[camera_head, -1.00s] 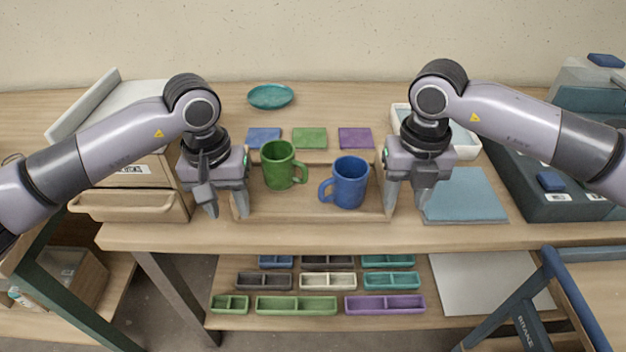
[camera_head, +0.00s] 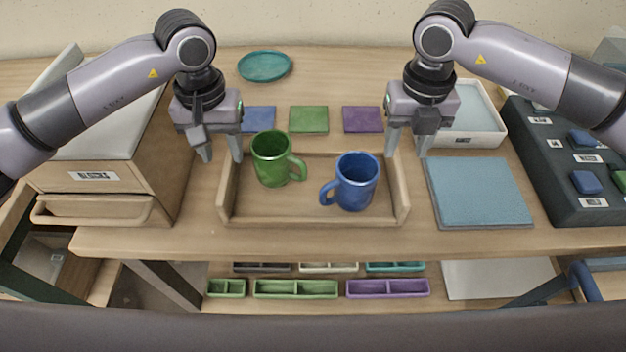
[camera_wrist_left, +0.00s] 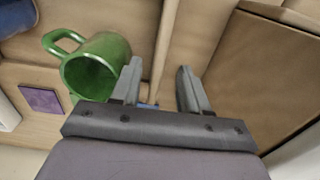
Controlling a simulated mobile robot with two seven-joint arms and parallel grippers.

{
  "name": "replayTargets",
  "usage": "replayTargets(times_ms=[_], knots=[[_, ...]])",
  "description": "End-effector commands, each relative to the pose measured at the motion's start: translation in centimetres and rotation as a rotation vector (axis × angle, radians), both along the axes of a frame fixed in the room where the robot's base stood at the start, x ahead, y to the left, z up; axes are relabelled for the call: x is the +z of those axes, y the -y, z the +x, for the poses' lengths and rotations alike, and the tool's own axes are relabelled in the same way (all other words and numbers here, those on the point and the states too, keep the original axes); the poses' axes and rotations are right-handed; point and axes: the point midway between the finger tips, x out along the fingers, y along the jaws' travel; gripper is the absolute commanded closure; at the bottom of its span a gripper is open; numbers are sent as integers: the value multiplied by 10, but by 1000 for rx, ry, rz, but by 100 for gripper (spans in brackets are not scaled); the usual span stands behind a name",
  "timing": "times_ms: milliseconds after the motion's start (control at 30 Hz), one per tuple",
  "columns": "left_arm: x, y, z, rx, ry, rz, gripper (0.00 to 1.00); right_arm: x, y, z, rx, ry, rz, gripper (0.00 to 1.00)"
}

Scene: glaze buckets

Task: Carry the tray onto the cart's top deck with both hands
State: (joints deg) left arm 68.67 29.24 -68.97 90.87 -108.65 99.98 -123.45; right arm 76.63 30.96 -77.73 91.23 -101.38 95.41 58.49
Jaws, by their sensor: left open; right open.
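The wooden tray (camera_head: 290,208) rests on the workbench and holds a green mug (camera_head: 271,160) and a blue mug (camera_head: 356,184), both upright. My left gripper (camera_head: 222,157) is open and empty at the back of the tray's left wall. In the left wrist view its open fingers (camera_wrist_left: 160,88) point down, with the wall's line running between them and the green mug (camera_wrist_left: 95,68) beside them. My right gripper (camera_head: 407,152) is open and empty near the back of the tray's right wall. Finger height above the walls is hard to tell. The cart's top deck is not clearly visible.
A drawer cabinet (camera_head: 95,180) stands left of the tray. A blue mat (camera_head: 478,192) and a dark panel (camera_head: 560,180) lie to the right. Coloured tiles (camera_head: 309,119) and a teal plate (camera_head: 264,66) lie behind. Divided trays (camera_head: 295,289) sit on the lower shelf.

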Motion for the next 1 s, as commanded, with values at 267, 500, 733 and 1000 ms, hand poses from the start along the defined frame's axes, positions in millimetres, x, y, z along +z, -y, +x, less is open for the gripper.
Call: replayTargets(times_ms=[267,500,733,1000], knots=[[-30,0,-1,0,-4,1,55,-30,1,-1,-2,-4,-2,55],[-61,0,0,0,-2,0,55,-61,1,0,-2,-3,-1,55],[-71,0,0,0,0,-1,55,-72,0,0,-1,-1,-1,55],[-71,0,0,0,0,0,72,-72,0,0,-1,-1,-1,72]])
